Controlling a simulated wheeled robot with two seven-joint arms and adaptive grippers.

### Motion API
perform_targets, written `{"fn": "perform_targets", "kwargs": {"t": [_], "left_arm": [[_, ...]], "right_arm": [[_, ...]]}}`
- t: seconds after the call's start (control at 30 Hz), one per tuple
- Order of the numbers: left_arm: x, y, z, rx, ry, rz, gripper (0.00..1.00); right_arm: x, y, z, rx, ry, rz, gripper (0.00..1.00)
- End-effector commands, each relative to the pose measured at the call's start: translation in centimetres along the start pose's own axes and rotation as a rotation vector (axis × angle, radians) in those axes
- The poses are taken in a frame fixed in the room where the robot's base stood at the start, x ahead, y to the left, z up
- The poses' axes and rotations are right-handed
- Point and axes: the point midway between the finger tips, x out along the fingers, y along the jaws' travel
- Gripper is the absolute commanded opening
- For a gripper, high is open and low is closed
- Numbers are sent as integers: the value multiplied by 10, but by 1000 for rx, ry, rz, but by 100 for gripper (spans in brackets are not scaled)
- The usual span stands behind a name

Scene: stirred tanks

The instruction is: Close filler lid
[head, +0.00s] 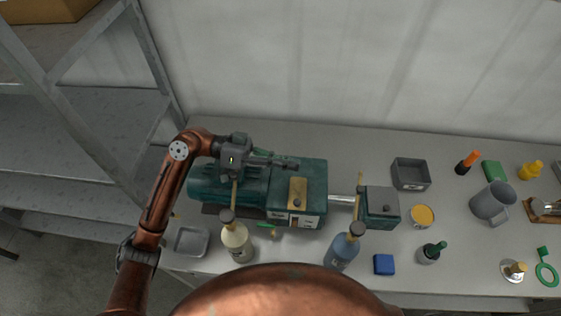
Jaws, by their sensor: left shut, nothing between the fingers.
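A green motor and gearbox unit (255,187) lies on the bench, with a shaft (343,200) running to a smaller green box with a grey top (381,201). A brass plate with a dark knob (297,193) lies on the gearbox top; it looks like the filler lid, but I cannot tell whether it is open. My left gripper (294,163) is shut and empty above the back of the gearbox, behind the brass plate and apart from its knob. My left arm comes in from the left over the motor end. My right gripper is not in view.
Two bottles with upright spouts, one cream (236,242) and one blue (342,251), stand in front of the unit. A grey tray (192,241) lies front left. A grey bin (411,174), yellow tin (422,216), blue block (384,264) and grey jug (490,203) stand at right.

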Motion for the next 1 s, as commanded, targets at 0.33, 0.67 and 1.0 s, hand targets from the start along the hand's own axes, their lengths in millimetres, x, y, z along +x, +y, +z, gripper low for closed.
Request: {"fn": "perform_targets", "kwargs": {"t": [0.33,0.67,1.0], "left_arm": [[2,4,1,82,-1,-11,0],[1,4,1,80,-1,-11,0],[-10,26,-43,85,-2,-13,0]], "right_arm": [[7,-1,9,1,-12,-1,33],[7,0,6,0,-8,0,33],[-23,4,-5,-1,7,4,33]]}}
